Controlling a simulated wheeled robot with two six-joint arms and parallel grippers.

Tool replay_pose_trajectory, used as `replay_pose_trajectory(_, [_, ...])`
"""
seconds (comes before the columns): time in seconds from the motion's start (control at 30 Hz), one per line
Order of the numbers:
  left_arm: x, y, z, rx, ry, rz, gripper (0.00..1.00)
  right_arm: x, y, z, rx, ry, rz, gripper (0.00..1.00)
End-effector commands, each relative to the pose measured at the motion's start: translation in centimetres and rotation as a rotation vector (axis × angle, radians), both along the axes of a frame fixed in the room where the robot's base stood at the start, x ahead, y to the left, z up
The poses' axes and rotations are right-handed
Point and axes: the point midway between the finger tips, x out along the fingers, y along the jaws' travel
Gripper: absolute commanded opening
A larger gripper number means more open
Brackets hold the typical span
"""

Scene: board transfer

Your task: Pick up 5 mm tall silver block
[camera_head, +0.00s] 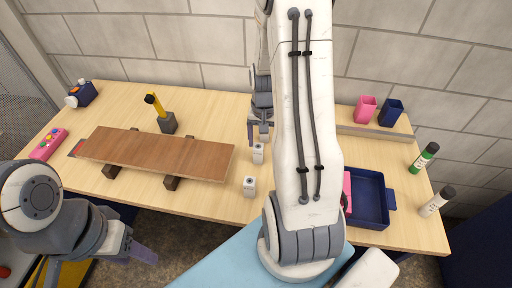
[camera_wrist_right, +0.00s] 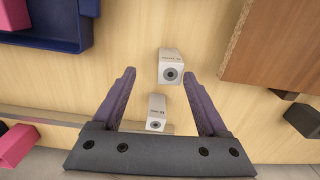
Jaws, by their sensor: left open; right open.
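Two small silver-white blocks with a dark round mark on one face stand on the wooden table. The farther block (camera_head: 258,153) and the nearer block (camera_head: 249,186) lie right of the brown board. Both also show in the right wrist view, one higher up (camera_wrist_right: 171,63) and one lower, between the finger bases (camera_wrist_right: 157,105). Their printed labels are too small to read, so I cannot tell which is 5 mm. My right gripper (camera_head: 260,137) is open and empty near the farther block. My left gripper (camera_head: 143,252) is open and empty off the table's front edge.
The brown board (camera_head: 160,153) rests on dark supports at the left. A yellow-handled tool in a dark holder (camera_head: 168,123) stands behind it. A blue tray (camera_head: 370,197), pink and blue cups (camera_head: 365,109) and two bottles (camera_head: 424,157) are at the right.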

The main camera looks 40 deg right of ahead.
Motion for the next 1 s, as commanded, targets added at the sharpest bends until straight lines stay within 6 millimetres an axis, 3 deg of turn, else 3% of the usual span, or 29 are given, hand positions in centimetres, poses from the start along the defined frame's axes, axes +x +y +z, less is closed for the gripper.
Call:
replay_pose_trajectory(0.6, [0.0,0.0,1.7,0.000,0.000,0.001,0.50,0.8,0.8,-6.5,0.001,0.003,0.007,0.76])
replay_pose_trajectory(0.93, [0.0,0.0,1.7,0.000,0.000,0.001,0.50,0.8,0.7,-7.1,-0.001,-0.002,0.006,0.76])
replay_pose_trajectory(1.0, [0.0,0.0,1.7,0.000,0.000,0.001,0.50,0.8,0.7,-7.1,0.000,-0.001,0.006,0.49])
